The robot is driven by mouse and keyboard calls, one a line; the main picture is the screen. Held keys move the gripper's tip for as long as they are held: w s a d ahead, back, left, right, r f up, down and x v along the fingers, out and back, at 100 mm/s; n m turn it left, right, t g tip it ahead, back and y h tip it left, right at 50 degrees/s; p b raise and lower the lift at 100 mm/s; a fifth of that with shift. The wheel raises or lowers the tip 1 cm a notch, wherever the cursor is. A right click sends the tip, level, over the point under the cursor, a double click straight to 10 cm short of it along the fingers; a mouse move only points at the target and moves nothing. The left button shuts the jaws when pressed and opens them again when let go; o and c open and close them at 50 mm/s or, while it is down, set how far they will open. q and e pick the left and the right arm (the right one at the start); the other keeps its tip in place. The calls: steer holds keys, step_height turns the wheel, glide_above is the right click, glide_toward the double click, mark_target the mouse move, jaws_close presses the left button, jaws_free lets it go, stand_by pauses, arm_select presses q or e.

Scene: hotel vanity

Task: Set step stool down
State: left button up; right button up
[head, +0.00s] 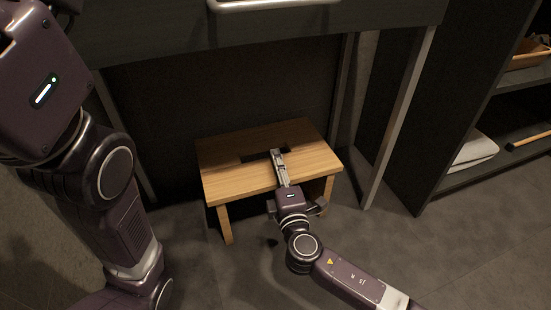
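The step stool (225,170) is light wood with a flat top, a dark slot in the top and splayed legs. It stands upright beneath the vanity counter; I cannot tell whether all its feet touch the floor. My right gripper (278,158) reaches over the front part of the top, with its fingertip end at the slot. It appears shut on the board between the slot and the front edge; any finger under the board is hidden. My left arm is at the left, and its gripper is out of view.
The vanity counter (150,38) overhangs the stool, with a metal bar (270,4) on its front. A metal leg (400,115) stands right of the stool. Shelves at the right hold a folded white towel (474,150) and a basket (528,58). Grey floor (400,250) is open in front.

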mark_target(266, 179)
steer(key=s, duration=0.1)
steer(key=s+p, duration=0.1)
steer(key=s, duration=0.1)
steer(key=s+d+p, duration=0.1)
steer(key=s, duration=0.1)
steer(key=shift+r, duration=0.15)
steer(key=shift+s, duration=0.4)
steer(key=shift+s+d, duration=0.1)
